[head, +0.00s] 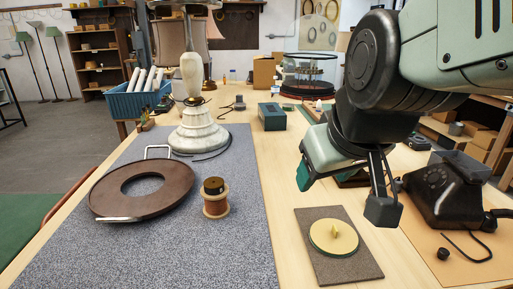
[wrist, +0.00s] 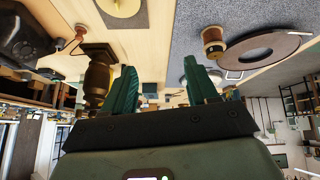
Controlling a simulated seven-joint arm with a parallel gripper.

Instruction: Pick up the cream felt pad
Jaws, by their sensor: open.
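The cream felt pad (head: 333,238) is a round disc with a small upright tab on top. It lies flat on a dark grey-brown square mat (head: 365,270) at the front right of the bench. In the wrist view, the pad (wrist: 120,6) shows only partly at the top edge, on its mat (wrist: 143,18). My gripper (head: 304,177) is above the bench, behind the pad in the head view and apart from it. In the wrist view, the two green fingers of my gripper (wrist: 160,78) are spread with nothing between them.
A black telephone (head: 446,190) stands right of the pad. On the grey speckled mat (head: 225,262) at left are a brown ring (head: 112,205), a thread spool (head: 215,200) and a lamp (head: 197,130). A turned wooden piece (wrist: 98,75) shows beside my fingers. Bare wood lies left of the pad.

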